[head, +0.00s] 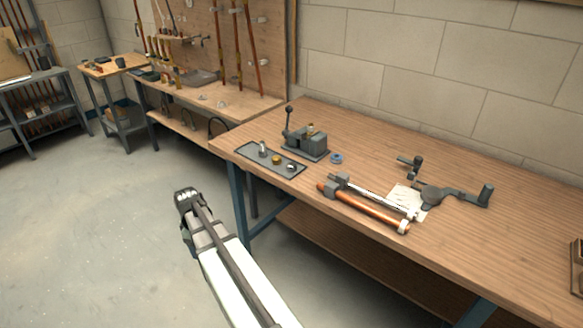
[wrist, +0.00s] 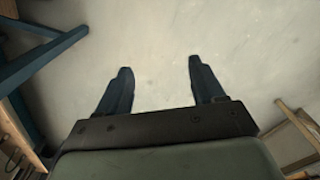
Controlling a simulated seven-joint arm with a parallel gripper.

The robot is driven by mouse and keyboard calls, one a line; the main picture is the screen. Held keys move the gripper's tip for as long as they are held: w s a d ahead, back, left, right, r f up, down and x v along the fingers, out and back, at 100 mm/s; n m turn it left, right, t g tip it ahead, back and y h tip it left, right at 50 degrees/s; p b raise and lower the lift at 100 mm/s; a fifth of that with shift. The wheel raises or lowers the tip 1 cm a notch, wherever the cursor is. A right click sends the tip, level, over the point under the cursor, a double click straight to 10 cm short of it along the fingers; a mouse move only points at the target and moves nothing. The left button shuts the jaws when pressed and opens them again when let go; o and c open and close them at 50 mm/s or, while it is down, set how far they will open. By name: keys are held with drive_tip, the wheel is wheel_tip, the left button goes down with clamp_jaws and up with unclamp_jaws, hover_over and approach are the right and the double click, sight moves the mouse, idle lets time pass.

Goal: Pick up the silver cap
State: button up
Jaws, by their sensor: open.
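A dark tray (head: 248,155) lies near the left front edge of the wooden workbench (head: 480,255) in the head view. On it stand a small round silver piece (head: 291,167) at the right end, which looks like the silver cap, a brass piece (head: 276,160) in the middle, and a taller silver fitting (head: 263,148) at the left. My gripper (head: 186,196) is out over the floor, left of the bench and apart from the tray. In the wrist view my gripper (wrist: 160,66) is open, with only bare floor between its fingers. The cap is not identifiable in the wrist view.
A grey vise-like tool (head: 306,143) with an upright lever stands behind the tray, beside a blue ring (head: 337,158). Copper pipe (head: 365,208) and a cranked tool (head: 455,195) lie farther right. The bench's blue leg (head: 238,205) stands near my gripper.

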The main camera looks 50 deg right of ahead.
drive_tip(key=w+d+r+n, duration=0.1)
drive_tip(key=d+r+n, duration=0.2)
drive_tip(key=d+r, duration=0.55)
drive_tip(key=d+r+n, duration=0.3)
drive_tip(key=d+r, duration=0.2)
drive_tip(key=d, duration=0.7)
drive_tip(key=s+d+r+n, duration=0.3)
drive_tip(key=s+d+r, duration=0.1)
drive_tip(key=d+r, duration=0.45)
drive_tip(key=s+d+r+n, duration=0.35)
drive_tip(key=d+r, duration=0.35)
drive_tip(key=d, duration=0.3)
hover_over(292, 164)
drive_tip(key=shift+m, duration=0.35)
wheel_tip(292, 164, down, 7)
drive_tip(key=shift+a+r, duration=0.1)
drive_tip(key=shift+a, duration=0.05)
drive_tip(key=shift+w+f, duration=0.1)
drive_tip(key=shift+f, duration=3.1)
drive_tip(key=c, duration=1.1)
drive_tip(key=shift+c, duration=0.3)
drive_tip(key=shift+r, duration=0.15)
